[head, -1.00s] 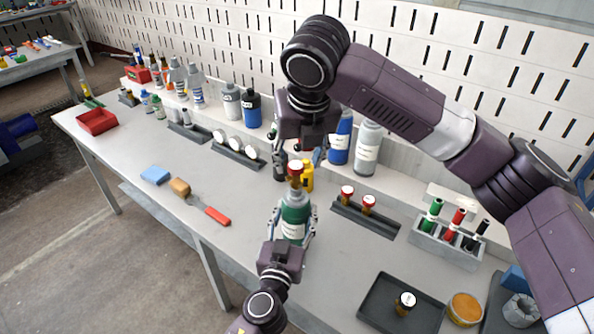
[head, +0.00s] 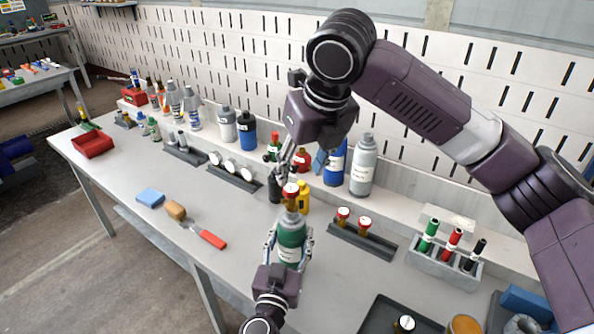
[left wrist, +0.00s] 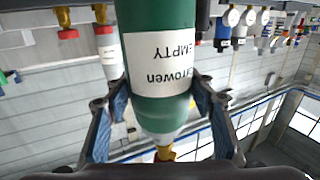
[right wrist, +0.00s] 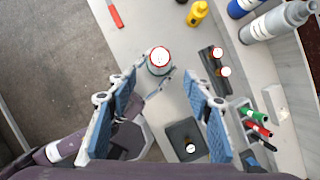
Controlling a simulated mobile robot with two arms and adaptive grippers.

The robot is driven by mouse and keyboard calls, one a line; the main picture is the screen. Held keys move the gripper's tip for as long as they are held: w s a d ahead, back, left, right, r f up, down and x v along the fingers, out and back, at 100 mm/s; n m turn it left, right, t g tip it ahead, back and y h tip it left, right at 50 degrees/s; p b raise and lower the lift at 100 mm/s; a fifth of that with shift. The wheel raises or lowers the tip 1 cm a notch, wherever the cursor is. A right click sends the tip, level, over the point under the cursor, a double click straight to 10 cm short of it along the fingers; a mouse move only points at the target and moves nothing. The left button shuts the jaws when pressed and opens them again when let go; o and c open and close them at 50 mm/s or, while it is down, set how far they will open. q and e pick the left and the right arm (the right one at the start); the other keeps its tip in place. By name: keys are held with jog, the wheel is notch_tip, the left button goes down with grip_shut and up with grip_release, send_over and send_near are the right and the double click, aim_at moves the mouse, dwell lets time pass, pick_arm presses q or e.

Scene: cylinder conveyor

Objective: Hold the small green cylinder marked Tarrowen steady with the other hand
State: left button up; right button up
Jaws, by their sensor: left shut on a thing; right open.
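The small green cylinder (head: 291,236) has a pale grey shoulder, a brass valve and a red cap with a white top. It is upright in the head view. In the left wrist view the green cylinder (left wrist: 155,52) appears inverted, its label ending "rrowen" above "EMPTY". My left gripper (head: 288,243) is shut on its body, one finger on each side. I cannot tell whether its base touches the bench. My right gripper (head: 287,162) is open and empty, above and behind the valve. In the right wrist view the cylinder's top (right wrist: 159,59) lies ahead, between the open fingers.
A yellow bottle (head: 303,198) and a dark bottle stand close behind the cylinder. A rack (head: 364,242) with two brass valves is to its right, and a dark tray (head: 385,318) is at front right. A red-handled scraper (head: 212,239) lies left.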

aim_at(291, 197)
jog(key=shift+n, duration=0.3)
jog(key=x, duration=1.1)
jog(key=shift+w+f, duration=0.2)
jog(key=shift+f, duration=0.15)
grip_shut()
jog(key=shift+c, duration=1)
grip_release()
